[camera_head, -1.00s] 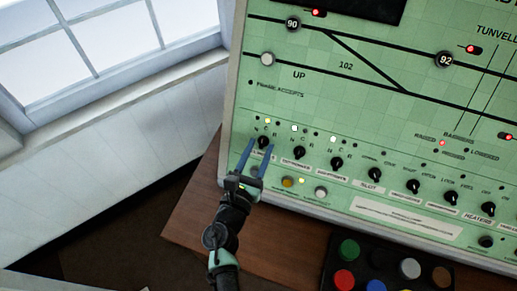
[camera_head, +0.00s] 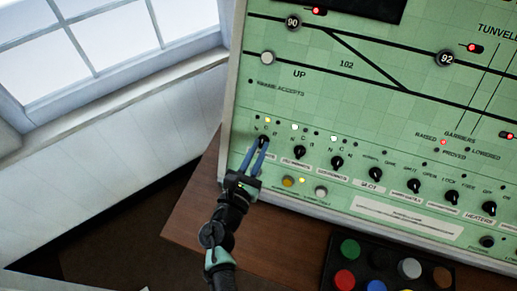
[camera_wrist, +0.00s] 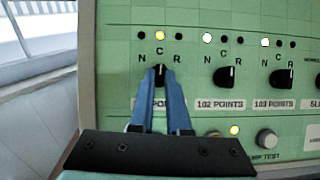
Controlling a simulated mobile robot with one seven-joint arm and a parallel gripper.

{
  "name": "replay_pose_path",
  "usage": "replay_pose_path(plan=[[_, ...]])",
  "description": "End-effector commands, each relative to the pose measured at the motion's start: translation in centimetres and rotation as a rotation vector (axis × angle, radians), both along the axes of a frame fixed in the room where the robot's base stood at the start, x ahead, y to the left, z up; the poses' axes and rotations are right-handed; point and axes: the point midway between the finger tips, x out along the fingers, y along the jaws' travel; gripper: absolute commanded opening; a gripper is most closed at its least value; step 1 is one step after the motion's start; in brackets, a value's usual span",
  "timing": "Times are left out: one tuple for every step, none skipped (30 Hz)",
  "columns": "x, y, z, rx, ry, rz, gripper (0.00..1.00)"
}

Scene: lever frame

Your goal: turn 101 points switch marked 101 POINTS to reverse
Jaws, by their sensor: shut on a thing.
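The leftmost black rotary knob (camera_head: 263,140) on the green panel has N, C and R marks above it. It also shows in the wrist view (camera_wrist: 160,73), where its label is mostly covered by my fingers and only part of "POINTS" reads. Its pointer looks to be near C, and the middle lamp (camera_wrist: 159,36) above it is lit yellow. My gripper (camera_head: 258,145) has its two blue fingers shut on this knob, one on each side; they also show in the wrist view (camera_wrist: 161,84).
The 102 POINTS knob (camera_wrist: 224,77) and 103 POINTS knob (camera_wrist: 281,78) stand close to the right. Push buttons (camera_head: 288,182) sit just below, near my gripper. A dark box of coloured discs (camera_head: 335,262) lies on the wooden desk (camera_head: 195,225).

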Motion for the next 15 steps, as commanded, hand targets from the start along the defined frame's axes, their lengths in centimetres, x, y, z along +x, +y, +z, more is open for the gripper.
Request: replay_pose_path(plan=[[0.05,0.15,-0.1,0.021,-0.009,-0.01,0.0],[0.07,0.18,-0.12,0.037,-0.014,-0.018,0.0],[0.09,0.2,-0.11,0.058,-0.022,-0.03,0.0],[0.1,0.25,-0.14,0.076,-0.027,-0.04,0.0],[0.1,0.28,-0.13,0.094,-0.035,-0.05,0.0],[0.11,0.35,-0.15,0.121,-0.043,-0.064,0.0],[0.12,0.36,-0.15,0.143,-0.052,-0.077,0.0],[0.15,0.38,-0.12,0.164,-0.059,-0.089,0.0],[0.19,0.44,-0.1,0.193,-0.069,-0.104,0.0],[0.18,0.46,-0.09,0.215,-0.076,-0.117,0.0],[0.19,0.48,-0.11,0.238,-0.083,-0.129,0.0],[0.22,0.49,-0.08,0.266,-0.093,-0.146,0.0],[0.24,0.5,-0.04,0.288,-0.101,-0.159,0.0],[0.26,0.55,-0.03,0.31,-0.109,-0.17,0.0],[0.26,0.57,-0.02,0.337,-0.118,-0.186,0.0]])
